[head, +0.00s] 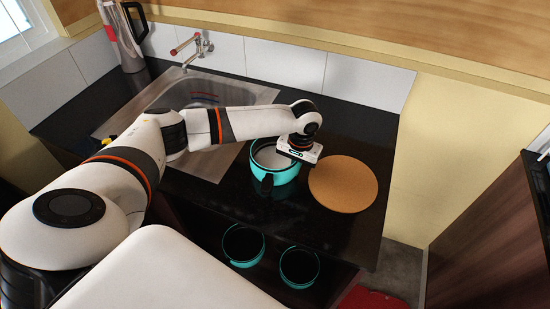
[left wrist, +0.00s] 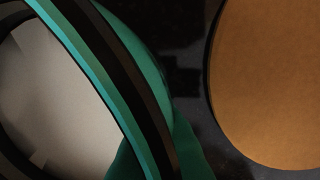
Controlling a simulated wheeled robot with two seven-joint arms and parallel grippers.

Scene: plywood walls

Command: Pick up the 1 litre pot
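A teal pot (head: 288,176) with a pale inside and a dark handle stands on the black counter, right of the sink. Two smaller-looking teal pots, one at left (head: 243,262) and one at right (head: 299,284), sit lower down below the counter's front edge. I cannot tell the pots' volumes. My left gripper (head: 298,156) is over the right rim of the counter pot, pointing down; its fingers are hidden. In the left wrist view the pot's rim and teal wall (left wrist: 150,50) fill the left half, very close. My right gripper is not in view.
A round cork mat (head: 343,184) lies just right of the counter pot. The sink (head: 180,98) with a tap (head: 190,48) is at the left, and a steel kettle (head: 122,38) stands at the back left. Tiled wall runs behind.

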